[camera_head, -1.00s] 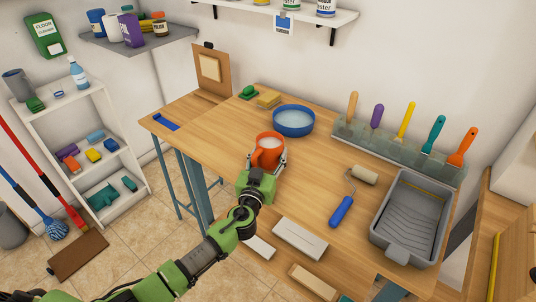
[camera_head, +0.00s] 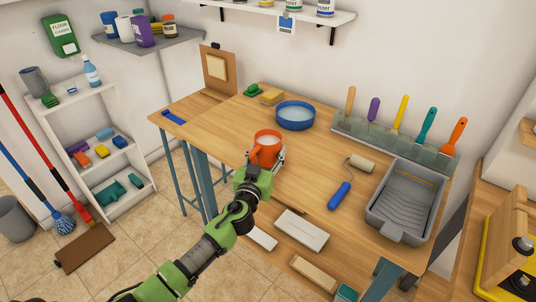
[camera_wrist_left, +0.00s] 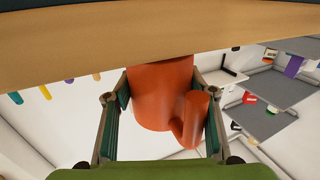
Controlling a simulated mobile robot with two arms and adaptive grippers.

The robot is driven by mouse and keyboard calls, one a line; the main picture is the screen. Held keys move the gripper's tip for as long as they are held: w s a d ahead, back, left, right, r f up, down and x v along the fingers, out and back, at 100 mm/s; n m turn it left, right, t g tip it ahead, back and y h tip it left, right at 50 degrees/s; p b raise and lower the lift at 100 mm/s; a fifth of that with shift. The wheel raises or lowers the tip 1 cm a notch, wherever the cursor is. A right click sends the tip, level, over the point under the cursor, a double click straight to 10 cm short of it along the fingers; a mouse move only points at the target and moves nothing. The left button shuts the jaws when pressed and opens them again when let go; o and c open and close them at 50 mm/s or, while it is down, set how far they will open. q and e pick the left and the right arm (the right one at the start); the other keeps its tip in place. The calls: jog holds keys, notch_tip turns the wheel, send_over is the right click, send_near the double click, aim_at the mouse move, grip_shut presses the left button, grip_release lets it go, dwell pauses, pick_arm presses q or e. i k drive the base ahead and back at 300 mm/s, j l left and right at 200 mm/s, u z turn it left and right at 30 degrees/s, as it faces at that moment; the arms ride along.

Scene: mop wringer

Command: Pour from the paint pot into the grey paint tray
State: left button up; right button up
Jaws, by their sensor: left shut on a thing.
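The orange paint pot (camera_head: 263,154) is upright near the left part of the workbench, with a pale content showing at its open top. My left gripper (camera_head: 265,163) is shut on it from the front; in the left wrist view the pot (camera_wrist_left: 158,96) sits between the two fingers, its handle toward the right finger. I cannot tell whether the pot's base touches the bench. The grey paint tray (camera_head: 404,204) lies at the bench's right end, with a ribbed slope and no paint visible in it. My right gripper is not in view.
A paint roller with a blue handle (camera_head: 340,195) lies between pot and tray. A blue bowl (camera_head: 295,116) stands behind the pot. A rack of upright tools (camera_head: 385,143) runs along the back. A yellow mop wringer (camera_head: 498,255) is at the lower right.

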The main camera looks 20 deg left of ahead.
aim_at(404, 207)
jog(key=k+l, duration=0.15)
jog(key=k, duration=0.3)
jog(key=k+l+u, duration=0.1)
jog(key=k, duration=0.35)
jog(key=l, duration=0.1)
